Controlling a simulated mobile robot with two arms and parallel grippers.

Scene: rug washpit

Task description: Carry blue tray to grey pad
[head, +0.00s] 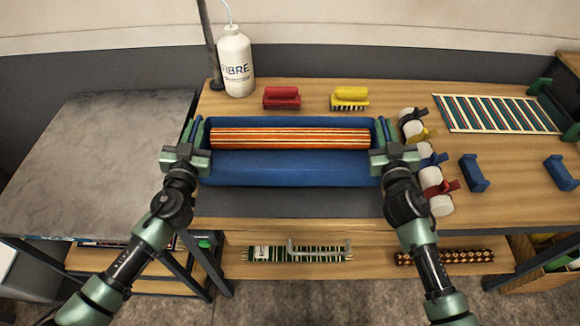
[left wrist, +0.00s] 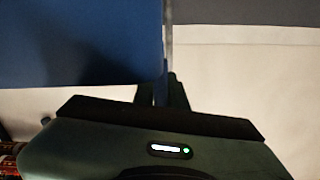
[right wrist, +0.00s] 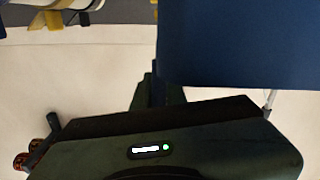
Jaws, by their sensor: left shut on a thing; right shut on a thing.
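The blue tray (head: 290,172) is a long trough with a rolled orange, red and cream striped rug (head: 290,138) lying in it. My left gripper (head: 190,150) is shut on the tray's left end wall, and my right gripper (head: 388,150) is shut on its right end wall. The tray looks level. Its blue side fills the upper left of the left wrist view (left wrist: 80,40) and the upper right of the right wrist view (right wrist: 240,40). A dark grey pad (head: 290,204) shows just in front of and partly beneath the tray; I cannot tell the gap between them.
A white FIBRE bottle (head: 235,62), a red brush (head: 282,97) and a yellow brush (head: 350,98) stand behind the tray. White rolls with coloured clamps (head: 430,178) crowd its right side. A separate grey-topped table (head: 95,150) at left is clear.

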